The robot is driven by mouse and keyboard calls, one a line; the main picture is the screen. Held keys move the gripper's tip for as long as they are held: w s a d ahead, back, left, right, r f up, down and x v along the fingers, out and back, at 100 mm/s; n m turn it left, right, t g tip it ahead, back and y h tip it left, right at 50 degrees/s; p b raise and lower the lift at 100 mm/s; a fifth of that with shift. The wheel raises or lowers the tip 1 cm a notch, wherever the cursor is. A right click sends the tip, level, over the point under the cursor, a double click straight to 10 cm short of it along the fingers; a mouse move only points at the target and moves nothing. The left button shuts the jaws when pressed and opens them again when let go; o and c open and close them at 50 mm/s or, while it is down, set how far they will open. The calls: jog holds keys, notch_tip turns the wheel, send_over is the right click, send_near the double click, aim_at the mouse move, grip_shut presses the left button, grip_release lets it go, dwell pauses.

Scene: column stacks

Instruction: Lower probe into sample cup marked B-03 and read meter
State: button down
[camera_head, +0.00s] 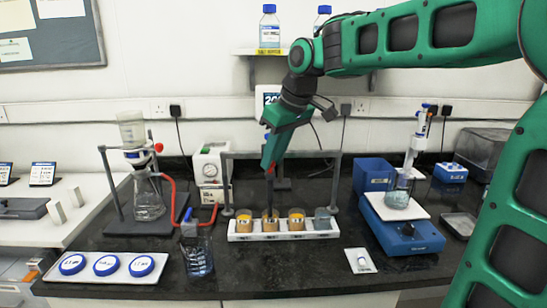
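My gripper (269,178) points down above the white cup rack (283,236) in the middle of the bench. A thin dark shape runs from its tip down to the second cup from the left (270,221). I cannot tell how much of it is finger and how much is probe, or whether it is inside the cup. Cups with orange contents stand to its left (244,222) and right (296,221). A grey-blue cup (322,219) is at the right end. The cup marks are too small to read, so B-03 cannot be picked out. No meter is clearly identifiable.
A metal frame (336,180) stands around the rack. A blue stirrer (402,236) with a beaker is at right. A tray of blue-lidded dishes (70,280) lies front left.

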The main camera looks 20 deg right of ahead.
jog(key=shift+r, duration=3.2)
jog(key=c, duration=1.8)
grip_release()
jog(key=shift+r, duration=0.1)
jog(key=shift+v, duration=5.3)
jog(key=shift+d, duration=0.1)
